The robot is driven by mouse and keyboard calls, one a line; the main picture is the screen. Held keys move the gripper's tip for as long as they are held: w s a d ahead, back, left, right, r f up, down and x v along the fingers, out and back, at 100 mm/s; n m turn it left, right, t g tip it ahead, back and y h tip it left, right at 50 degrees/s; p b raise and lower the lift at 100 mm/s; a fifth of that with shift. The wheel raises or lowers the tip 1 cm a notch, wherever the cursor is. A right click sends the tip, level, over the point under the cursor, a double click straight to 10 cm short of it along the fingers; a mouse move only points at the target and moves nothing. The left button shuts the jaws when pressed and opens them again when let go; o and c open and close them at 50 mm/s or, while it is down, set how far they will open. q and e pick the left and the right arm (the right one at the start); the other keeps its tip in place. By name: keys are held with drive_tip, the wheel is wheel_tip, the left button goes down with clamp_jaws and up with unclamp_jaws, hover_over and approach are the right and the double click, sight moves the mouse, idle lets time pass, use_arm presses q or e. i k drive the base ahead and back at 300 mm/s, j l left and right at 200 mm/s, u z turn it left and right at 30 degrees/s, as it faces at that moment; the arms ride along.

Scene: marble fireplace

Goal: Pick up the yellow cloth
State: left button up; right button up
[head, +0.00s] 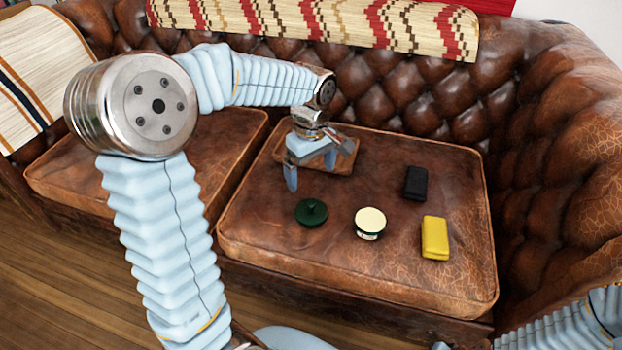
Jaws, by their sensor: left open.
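A yellow folded cloth (435,238), block-shaped, lies on the right front part of the brown leather seat cushion (290,245). My left gripper (311,178) is open over the back left of this cushion, well left of and behind the yellow cloth. Its fingers point down, and I see nothing between them. My right gripper is not in view; only part of my right arm shows at the bottom right corner.
A dark green lid (311,212), a green jar with a cream top (370,222) and a black block-like item (416,183) lie near the cloth. A brown tray (346,160) is behind my left gripper. The tufted sofa back and right armrest (565,150) bound the cushion.

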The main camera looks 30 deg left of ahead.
sight(434, 238)
drive_tip(key=k, duration=1)
